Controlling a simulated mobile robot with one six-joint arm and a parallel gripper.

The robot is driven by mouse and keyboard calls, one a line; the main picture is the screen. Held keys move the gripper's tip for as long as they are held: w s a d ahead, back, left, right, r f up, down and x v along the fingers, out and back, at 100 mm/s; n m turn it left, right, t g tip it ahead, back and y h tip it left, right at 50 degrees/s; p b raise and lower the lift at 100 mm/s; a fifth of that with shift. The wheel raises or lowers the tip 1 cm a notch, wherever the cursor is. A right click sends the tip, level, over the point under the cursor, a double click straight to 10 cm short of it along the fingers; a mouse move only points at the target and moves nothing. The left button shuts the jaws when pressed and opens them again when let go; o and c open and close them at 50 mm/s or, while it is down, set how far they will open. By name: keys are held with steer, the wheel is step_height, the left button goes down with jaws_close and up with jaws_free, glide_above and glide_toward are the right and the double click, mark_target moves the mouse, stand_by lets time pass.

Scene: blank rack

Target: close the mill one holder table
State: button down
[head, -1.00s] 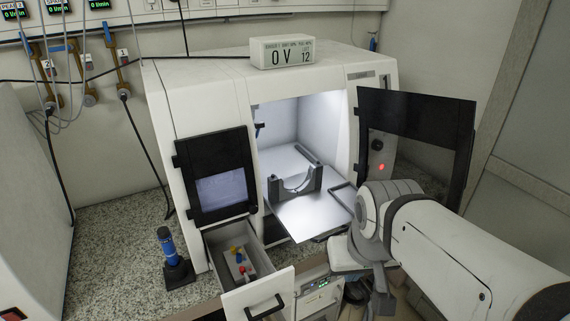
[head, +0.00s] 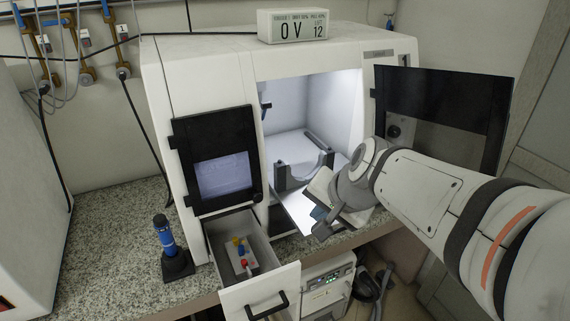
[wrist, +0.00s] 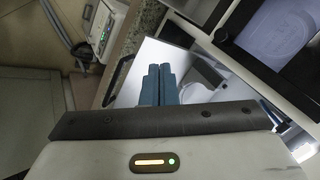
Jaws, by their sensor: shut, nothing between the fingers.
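The white mill stands on the counter with its chamber open and lit. Its holder table (head: 286,199), a flat bright plate, sticks out of the chamber front, with a grey U-shaped holder (head: 281,179) toward its back. The table also shows in the wrist view (wrist: 158,57), with a dark handle (wrist: 120,80) along its edge. My gripper (head: 318,213) is in front of the table's right part and hides that part and the handle in the head view. Its blue fingers (wrist: 159,84) are together and empty, overlapping the plate in the wrist view; I cannot tell whether they touch it.
An open drawer (head: 261,293) with small coloured items juts out below the left door. A blue tool in a black stand (head: 164,238) is on the counter at left.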

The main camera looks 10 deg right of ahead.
mark_target(294, 184)
steer(key=w+m+t+b, duration=0.1)
steer(key=w+m, duration=0.1)
steer(key=w+d+f+m+t+b, duration=0.1)
steer(key=w+m, duration=0.1)
steer(key=w, duration=0.1)
steer(key=w+d+m+t, duration=0.1)
steer(key=w+m, duration=0.2)
steer(key=shift+w+d+f+b, duration=0.1)
steer(key=shift+d+f+b, duration=0.15)
steer(key=shift+b, duration=0.15)
steer(key=b+x, duration=0.2)
steer(key=x, duration=0.6)
steer(key=shift+w+a+f, duration=0.1)
steer(key=shift+a+f, duration=0.15)
steer(key=w, duration=0.1)
steer(key=w+a+p, duration=0.1)
steer(key=w, duration=0.1)
steer(key=shift+w, duration=0.1)
steer(key=shift+w+a, duration=0.15)
steer(key=shift+w, duration=0.4)
